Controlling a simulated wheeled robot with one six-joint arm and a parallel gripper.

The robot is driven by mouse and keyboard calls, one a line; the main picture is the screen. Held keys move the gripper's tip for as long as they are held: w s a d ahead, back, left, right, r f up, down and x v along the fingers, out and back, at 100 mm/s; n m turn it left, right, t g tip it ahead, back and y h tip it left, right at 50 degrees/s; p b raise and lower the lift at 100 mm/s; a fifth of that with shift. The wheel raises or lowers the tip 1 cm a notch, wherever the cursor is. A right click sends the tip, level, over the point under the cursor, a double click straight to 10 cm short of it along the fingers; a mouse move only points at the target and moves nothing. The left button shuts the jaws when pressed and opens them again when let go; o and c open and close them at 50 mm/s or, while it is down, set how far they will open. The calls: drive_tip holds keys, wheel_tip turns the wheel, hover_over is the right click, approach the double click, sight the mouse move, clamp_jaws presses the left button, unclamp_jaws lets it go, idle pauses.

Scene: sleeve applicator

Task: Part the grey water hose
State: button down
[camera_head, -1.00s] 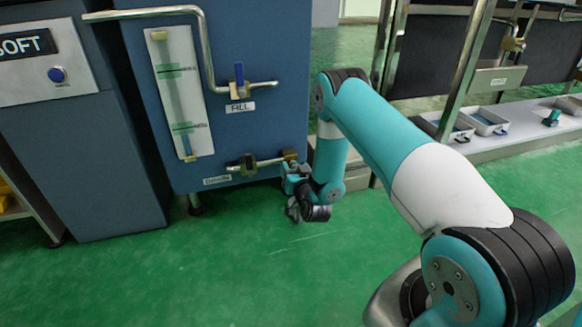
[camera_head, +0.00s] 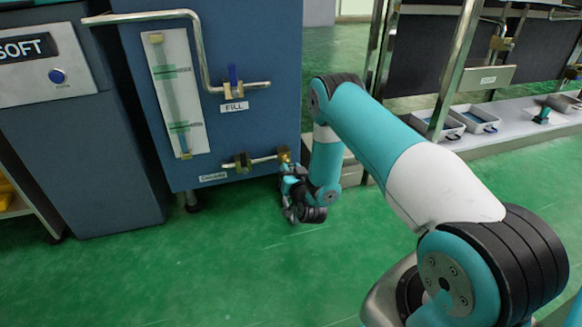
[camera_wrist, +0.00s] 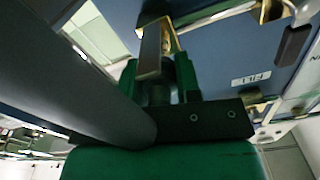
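A thick dark grey cylinder (camera_wrist: 85,85), which looks like the grey hose, crosses the left of the wrist view; I cannot tell what it joins. A brass fitting (camera_wrist: 157,32) and a flat metal piece (camera_wrist: 150,55) show above a black bar with screws. In the head view, a brass end fitting (camera_head: 284,156) sits on the drain pipe at the blue cabinet's lower right. My gripper (camera_head: 291,190) is just below it, apparently close or touching. Its fingertips are too small and blurred to read, and the hose is not clear there.
The blue cabinet (camera_head: 255,55) stands directly left of my arm, with a fill valve (camera_head: 233,88) and a drain valve (camera_head: 243,162). Grey trays (camera_head: 478,118) lie on a low shelf at right. The green floor in front is clear.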

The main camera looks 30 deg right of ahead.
drive_tip(key=shift+s, duration=0.25)
drive_tip(key=c, duration=0.8)
unclamp_jaws()
drive_tip(key=shift+a, duration=0.1)
drive_tip(key=shift+s+a, duration=0.1)
drive_tip(key=shift+s, duration=0.15)
drive_tip(key=p+v, duration=1.7)
drive_tip(key=p, duration=0.5)
drive_tip(key=shift+p, duration=0.35)
